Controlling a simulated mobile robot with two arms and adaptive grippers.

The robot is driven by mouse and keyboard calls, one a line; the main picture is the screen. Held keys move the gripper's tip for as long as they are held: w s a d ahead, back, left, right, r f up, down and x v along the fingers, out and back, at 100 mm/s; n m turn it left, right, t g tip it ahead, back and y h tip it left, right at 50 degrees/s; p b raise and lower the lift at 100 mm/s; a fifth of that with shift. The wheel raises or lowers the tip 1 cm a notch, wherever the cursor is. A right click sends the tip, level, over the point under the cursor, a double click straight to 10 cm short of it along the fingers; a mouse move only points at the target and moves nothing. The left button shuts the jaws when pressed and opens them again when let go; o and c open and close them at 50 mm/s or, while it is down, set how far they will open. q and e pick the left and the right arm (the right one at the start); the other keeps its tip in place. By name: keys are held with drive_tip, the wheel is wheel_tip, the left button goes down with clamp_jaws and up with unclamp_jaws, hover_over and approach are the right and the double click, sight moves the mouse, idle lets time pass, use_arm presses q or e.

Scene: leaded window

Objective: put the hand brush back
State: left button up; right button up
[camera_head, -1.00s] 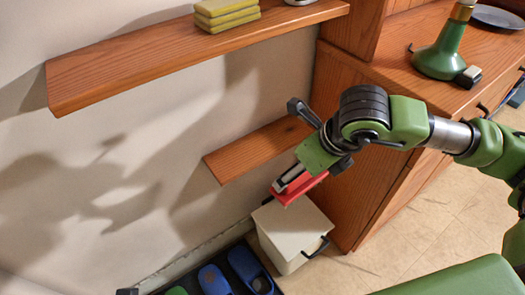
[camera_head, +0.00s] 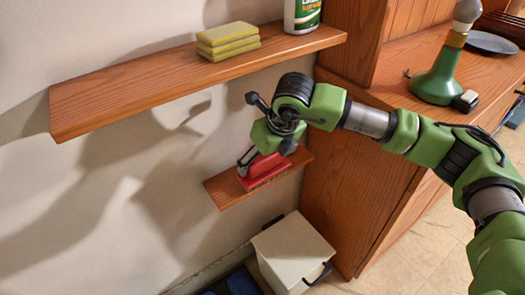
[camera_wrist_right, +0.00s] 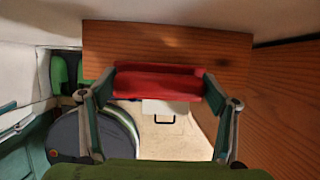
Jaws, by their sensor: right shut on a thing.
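The red hand brush (camera_head: 266,174) is held in my right gripper (camera_head: 257,160), at the lower wooden shelf (camera_head: 222,190). In the right wrist view the brush (camera_wrist_right: 158,82) lies crosswise between the two fingers of the gripper (camera_wrist_right: 160,90), with the wooden shelf (camera_wrist_right: 180,48) right behind it. The gripper is shut on the brush. I cannot tell whether the brush touches the shelf top. My left gripper is not in view.
Above is a longer shelf (camera_head: 120,98) with yellow sponges (camera_head: 228,38) and a white and green can (camera_head: 302,14). A white bin (camera_head: 292,255) stands below. A wooden cabinet (camera_head: 350,180) with a green bottle-like lamp (camera_head: 440,75) is on the right.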

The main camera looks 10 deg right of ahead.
drive_tip(key=w, duration=0.1)
drive_tip(key=w+a, duration=0.1)
drive_tip(key=w, duration=0.1)
drive_tip(key=shift+w+a, duration=0.1)
drive_tip(key=shift+a, duration=0.1)
drive_tip(key=shift+w+f, duration=0.15)
drive_tip(key=shift+f, duration=0.05)
drive_tip(key=shift+f, duration=0.1)
drive_tip(key=shift+f+b, duration=0.2)
drive_tip(key=shift+b, duration=0.2)
drive_tip(key=o, duration=1.1)
drive_tip(key=shift+r, duration=0.15)
